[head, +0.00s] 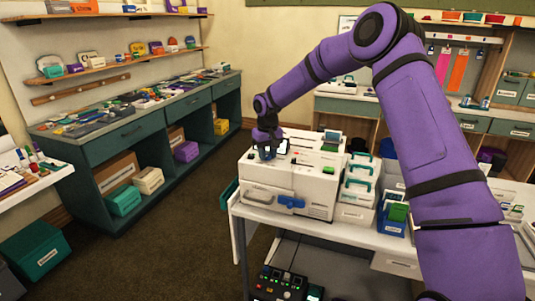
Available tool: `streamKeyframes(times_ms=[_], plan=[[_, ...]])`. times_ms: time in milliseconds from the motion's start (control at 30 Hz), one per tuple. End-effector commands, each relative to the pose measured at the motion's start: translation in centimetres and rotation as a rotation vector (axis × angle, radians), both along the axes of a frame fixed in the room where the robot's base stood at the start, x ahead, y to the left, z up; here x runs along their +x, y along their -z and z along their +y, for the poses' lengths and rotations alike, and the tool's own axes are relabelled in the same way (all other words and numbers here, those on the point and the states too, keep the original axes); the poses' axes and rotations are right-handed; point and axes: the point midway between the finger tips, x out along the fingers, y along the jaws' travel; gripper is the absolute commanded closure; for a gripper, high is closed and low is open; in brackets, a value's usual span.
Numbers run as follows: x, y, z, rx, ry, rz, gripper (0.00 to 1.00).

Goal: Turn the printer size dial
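The printer (290,178) is a white box-shaped machine on a white table in the middle of the head view. A blue handle-like part (290,202) sits on its front face. My gripper (267,152) points down at the left part of the printer's top, beside a small dark screen-like panel (283,146). The fingers are small and dark here, so I cannot tell whether they are open or touch the printer. I cannot make out the size dial for certain; it may be hidden by the gripper.
White trays with green handles (358,187) and a blue bin with green cards (393,216) stand right of the printer. A dark control box (287,285) is below the table. A teal cabinet (150,135) with many small items lines the left wall. Brown floor (185,230) between is clear.

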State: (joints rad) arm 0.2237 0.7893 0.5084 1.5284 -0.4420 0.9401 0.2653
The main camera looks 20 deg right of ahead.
Motion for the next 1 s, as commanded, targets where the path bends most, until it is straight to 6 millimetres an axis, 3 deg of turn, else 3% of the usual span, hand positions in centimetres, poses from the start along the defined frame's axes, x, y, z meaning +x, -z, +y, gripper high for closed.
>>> streamKeyframes(times_ms=[467, 1000], plan=[[0.01, -0.06, 0.04, 0.0, -0.094, -0.001, 0.92], [0.03, -0.1, 0.0, -0.001, -0.528, -0.001, 0.92]])
